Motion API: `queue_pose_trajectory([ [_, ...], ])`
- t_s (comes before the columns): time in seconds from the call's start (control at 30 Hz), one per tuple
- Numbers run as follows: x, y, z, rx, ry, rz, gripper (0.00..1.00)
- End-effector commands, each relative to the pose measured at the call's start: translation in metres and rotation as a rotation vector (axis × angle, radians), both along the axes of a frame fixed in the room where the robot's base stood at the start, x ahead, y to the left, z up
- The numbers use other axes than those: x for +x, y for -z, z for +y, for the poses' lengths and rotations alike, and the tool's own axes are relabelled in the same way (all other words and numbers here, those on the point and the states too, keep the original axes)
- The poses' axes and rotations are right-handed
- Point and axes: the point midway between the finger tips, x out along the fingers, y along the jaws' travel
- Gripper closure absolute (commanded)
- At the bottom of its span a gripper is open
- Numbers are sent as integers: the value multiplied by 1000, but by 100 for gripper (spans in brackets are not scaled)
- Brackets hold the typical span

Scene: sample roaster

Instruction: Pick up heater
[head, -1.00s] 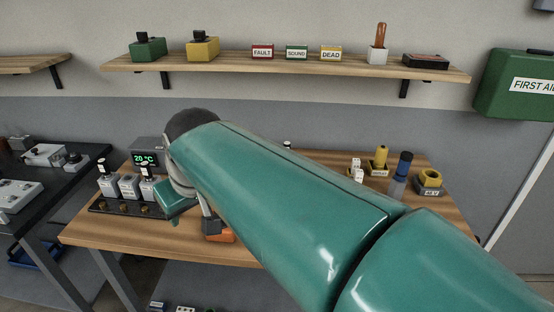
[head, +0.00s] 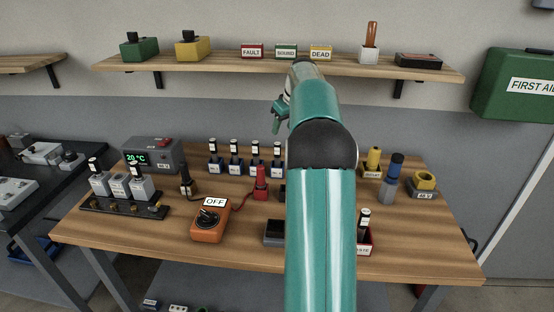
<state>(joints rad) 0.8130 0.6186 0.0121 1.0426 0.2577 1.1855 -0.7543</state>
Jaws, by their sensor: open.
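No object in view carries a readable label saying heater, so I cannot tell which one it is. Several small dark-blue units with white labels and black tops (head: 234,160) stand in a row at the back middle of the table. Three pale grey modules (head: 119,186) stand in a black rack (head: 122,207) at the left. My gripper (head: 278,117) is open, above the back of the table and in front of the wall below the shelf. It is apart from the objects, and no held thing shows. My arm hides part of the table right of centre.
An orange meter marked OFF (head: 209,222), a red probe (head: 260,184) and a dark probe (head: 187,180) occupy the middle. A grey 20 °C box (head: 153,155) stands back left. Yellow parts (head: 373,160) and a blue-topped tool (head: 392,178) stand right. A shelf (head: 220,63) overhangs behind.

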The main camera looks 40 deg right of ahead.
Motion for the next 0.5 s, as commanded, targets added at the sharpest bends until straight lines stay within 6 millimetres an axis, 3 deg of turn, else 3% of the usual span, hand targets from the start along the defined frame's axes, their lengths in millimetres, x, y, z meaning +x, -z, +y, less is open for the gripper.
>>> queue_pose_trajectory([
  [0.17,2,16,-12,3,-1,-1,52],
  [0.5,25,73,-15,2,-2,0,52],
])
